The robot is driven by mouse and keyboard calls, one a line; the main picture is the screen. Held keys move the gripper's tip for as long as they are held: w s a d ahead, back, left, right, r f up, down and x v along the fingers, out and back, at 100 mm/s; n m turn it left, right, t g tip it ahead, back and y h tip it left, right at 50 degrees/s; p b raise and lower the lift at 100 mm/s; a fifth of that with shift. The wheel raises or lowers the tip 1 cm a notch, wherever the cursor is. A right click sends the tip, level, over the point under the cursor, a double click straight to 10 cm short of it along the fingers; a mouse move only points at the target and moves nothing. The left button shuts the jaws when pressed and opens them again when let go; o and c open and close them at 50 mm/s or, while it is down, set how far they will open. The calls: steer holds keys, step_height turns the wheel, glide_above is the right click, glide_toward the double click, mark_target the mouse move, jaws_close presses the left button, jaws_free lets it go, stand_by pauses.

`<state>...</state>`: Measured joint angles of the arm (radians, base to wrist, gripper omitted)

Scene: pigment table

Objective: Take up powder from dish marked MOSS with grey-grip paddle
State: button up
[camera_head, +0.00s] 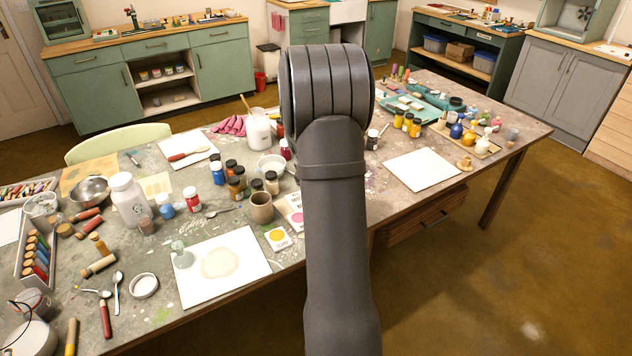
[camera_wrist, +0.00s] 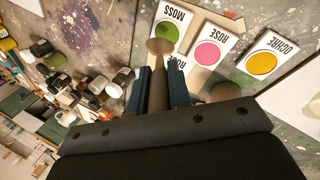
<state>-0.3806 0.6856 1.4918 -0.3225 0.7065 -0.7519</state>
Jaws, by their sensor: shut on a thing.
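In the wrist view, my gripper (camera_wrist: 158,92) is shut on the handle of a paddle (camera_wrist: 160,46), whose round tan end points away from the jaws. The handle looks grey-brown. The paddle end overlaps, in the picture, the lower left of a white card marked MOSS (camera_wrist: 179,15) with a green round patch (camera_wrist: 168,32). I cannot tell whether it touches the green or hangs above it. The cards marked ROSE (camera_wrist: 227,36), with a pink round, and OCHRE (camera_wrist: 287,49), with a yellow round, lie to the right. In the head view my arm hides my gripper, the paddle and the green.
Several small jars (camera_wrist: 85,88) stand left of the jaws. A tan round thing (camera_wrist: 226,91) is close by the right jaw. In the head view, a brown cup (camera_head: 261,207) and a white sheet (camera_head: 215,288) are left of my arm; another white sheet (camera_head: 422,170) is right.

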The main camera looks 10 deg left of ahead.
steer(key=shift+f, duration=0.95)
stand_by(1.8)
steer(key=shift+r, duration=0.1)
steer(key=shift+r, duration=3.5)
